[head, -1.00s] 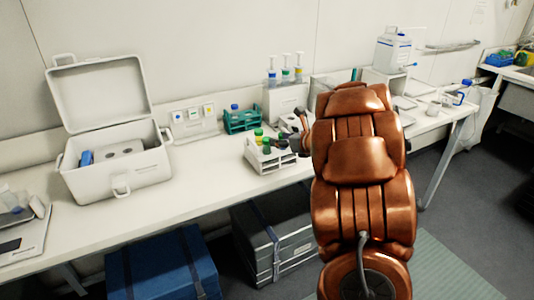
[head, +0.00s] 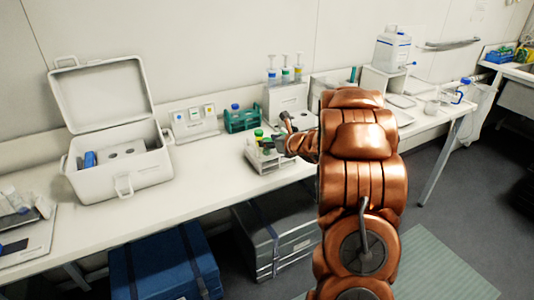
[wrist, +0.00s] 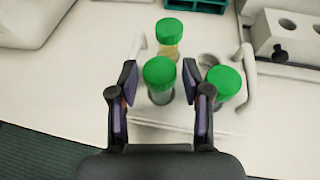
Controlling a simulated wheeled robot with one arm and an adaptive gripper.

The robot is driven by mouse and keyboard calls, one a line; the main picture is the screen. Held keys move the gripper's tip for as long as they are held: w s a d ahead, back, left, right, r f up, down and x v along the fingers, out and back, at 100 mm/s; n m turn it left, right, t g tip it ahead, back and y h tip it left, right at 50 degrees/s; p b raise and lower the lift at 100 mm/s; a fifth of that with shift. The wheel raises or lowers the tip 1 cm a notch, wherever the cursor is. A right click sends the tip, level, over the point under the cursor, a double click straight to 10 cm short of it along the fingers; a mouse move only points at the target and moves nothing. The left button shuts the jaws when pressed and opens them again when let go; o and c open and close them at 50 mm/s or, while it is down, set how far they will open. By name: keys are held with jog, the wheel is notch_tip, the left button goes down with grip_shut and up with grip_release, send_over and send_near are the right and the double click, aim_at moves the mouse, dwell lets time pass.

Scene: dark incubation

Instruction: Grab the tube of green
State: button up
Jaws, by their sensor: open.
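Three tubes with green caps stand upright in a white rack (wrist: 146,126), which also shows in the head view (head: 282,166). In the wrist view, the front-left tube (wrist: 159,74) lies between my fingertips. The back tube (wrist: 169,38) has yellowish contents and stands beyond them. The right tube (wrist: 224,84) is just outside my right finger. The contents of the two nearer tubes are hard to make out. My gripper (wrist: 160,84) is open, with a finger on each side of the front-left cap and gaps visible. In the head view, my gripper partly hides the rack.
A teal rack (head: 241,119) stands behind the white rack. A white open-lidded box (head: 125,180) is to the left. Pipettes on a stand (head: 286,97) are behind. The bench front (head: 210,193) is clear.

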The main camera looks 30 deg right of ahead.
jog(key=shift+c, duration=0.3)
grip_shut()
